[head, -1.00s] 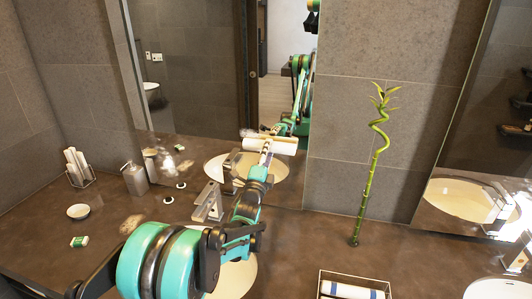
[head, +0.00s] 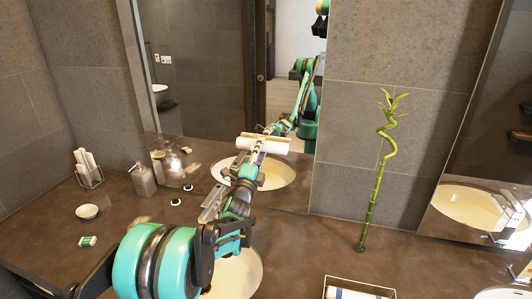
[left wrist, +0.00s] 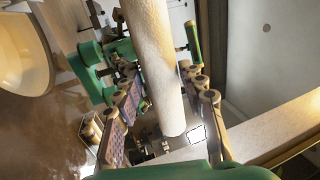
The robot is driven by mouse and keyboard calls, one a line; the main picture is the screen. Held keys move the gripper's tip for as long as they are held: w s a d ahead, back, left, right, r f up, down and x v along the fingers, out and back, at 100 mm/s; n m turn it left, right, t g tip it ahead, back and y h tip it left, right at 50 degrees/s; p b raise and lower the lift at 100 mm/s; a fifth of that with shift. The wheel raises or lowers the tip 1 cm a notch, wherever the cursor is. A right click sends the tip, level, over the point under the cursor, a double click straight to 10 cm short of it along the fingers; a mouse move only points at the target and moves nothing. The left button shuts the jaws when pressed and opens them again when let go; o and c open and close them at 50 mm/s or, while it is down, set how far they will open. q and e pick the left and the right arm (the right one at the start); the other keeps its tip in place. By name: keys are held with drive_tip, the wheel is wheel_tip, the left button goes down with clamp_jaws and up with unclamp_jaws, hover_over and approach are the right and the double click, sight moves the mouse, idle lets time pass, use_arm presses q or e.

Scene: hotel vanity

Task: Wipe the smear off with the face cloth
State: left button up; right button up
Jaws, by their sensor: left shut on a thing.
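The face cloth (head: 250,140) is a white roll, held crosswise in front of the mirror above the basin. My left gripper (head: 259,158) is shut on it. In the left wrist view the cloth (left wrist: 152,60) runs between the two fingers (left wrist: 158,105). I cannot tell whether the cloth touches the mirror. A whitish smudged patch (head: 178,163) shows low on the left of the mirror, left of the cloth and apart from it. A pale tan patch (head: 140,219) on the counter is partly hidden by my left arm. I cannot tell which patch is the smear. My right gripper is not in view.
A tall bamboo stem (head: 371,205) and a tray (head: 327,281) are on the right. The faucet (head: 211,204) is close to my arm.

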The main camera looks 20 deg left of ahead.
sight(244, 149)
use_arm(q)
drive_tip(key=shift+s+a, duration=0.2)
drive_tip(key=shift+a, duration=2.75)
drive_tip(key=shift+s, duration=0.1)
drive_tip(key=shift+s+d, duration=0.15)
drive_tip(key=shift+s, duration=1.6)
drive_tip(key=shift+s+d, duration=0.1)
drive_tip(key=shift+s, duration=1.6)
